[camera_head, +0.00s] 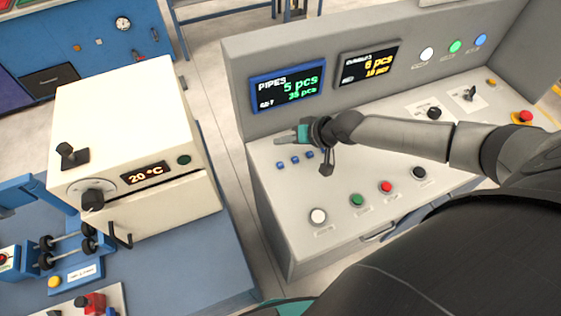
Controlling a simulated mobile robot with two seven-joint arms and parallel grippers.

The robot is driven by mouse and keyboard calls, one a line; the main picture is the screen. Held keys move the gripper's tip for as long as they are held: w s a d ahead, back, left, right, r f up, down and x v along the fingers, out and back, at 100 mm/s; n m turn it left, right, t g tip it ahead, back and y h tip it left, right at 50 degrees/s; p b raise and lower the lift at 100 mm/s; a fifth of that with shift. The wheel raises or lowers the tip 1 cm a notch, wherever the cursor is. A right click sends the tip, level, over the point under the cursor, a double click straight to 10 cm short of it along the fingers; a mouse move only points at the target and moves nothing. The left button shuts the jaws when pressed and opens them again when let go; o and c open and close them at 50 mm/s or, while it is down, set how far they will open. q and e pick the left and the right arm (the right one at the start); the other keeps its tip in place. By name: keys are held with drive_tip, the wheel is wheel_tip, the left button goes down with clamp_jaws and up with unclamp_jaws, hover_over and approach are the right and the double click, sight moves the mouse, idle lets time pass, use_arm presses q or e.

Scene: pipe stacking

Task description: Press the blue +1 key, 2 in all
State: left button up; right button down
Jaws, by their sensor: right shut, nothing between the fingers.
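Three small blue keys sit in a row on the grey console's sloped top: a left one (281,165), a middle one (295,160) and a right one (309,154). Their labels are too small to read, so I cannot tell which is +1. My right gripper (283,138) is shut and empty, pointing left just beyond the keys in the picture. I cannot tell its height above the panel. The blue-framed PIPES display (288,87) behind it shows 5 pcs in large green digits, with a smaller line below. My left gripper does not show.
A second display (368,64) reads 6 pcs in yellow. White (318,216), green (357,200), red (386,187) and black (419,173) buttons line the console's front. A cream oven (135,150) reading 20 °C stands left, across a floor gap.

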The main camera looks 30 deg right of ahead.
drive_tip(key=b, duration=0.8)
hover_over(283, 168)
wheel_tip(283, 168, down, 9)
drive_tip(key=shift+r, duration=0.1)
idle(0.5)
idle(1.4)
drive_tip(key=shift+f+b, duration=0.45)
drive_tip(key=shift+b, duration=0.05)
drive_tip(key=shift+s+f+b, duration=0.1)
drive_tip(key=shift+f+b, duration=0.25)
drive_tip(key=shift+f, duration=0.05)
idle(0.3)
drive_tip(key=shift+r, duration=0.15)
drive_tip(key=shift+r+p, duration=0.65)
drive_tip(key=shift+p, duration=0.2)
drive_tip(key=shift+r, duration=0.1)
